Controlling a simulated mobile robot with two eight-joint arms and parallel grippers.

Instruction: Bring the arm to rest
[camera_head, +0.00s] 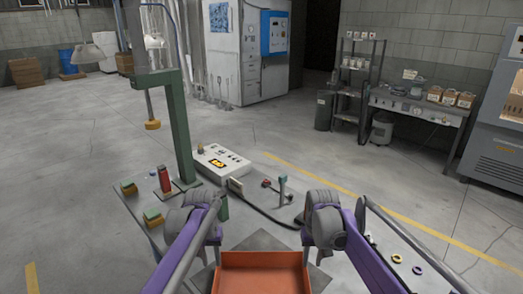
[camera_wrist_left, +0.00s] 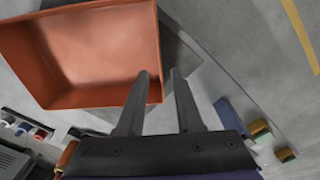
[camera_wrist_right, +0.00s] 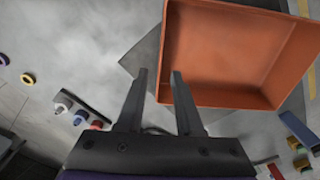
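In the head view, the bin (camera_head: 262,262) is at the bottom centre between my two arms. Its visible inside is empty. Both arms are bent, one on each side of the bin, and their fingertips are hard to make out there.
A green post (camera_head: 180,130) and a white control box (camera_head: 220,160) stand beyond my left arm. Yellow (camera_head: 397,259) and purple (camera_head: 418,268) rings lie right.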

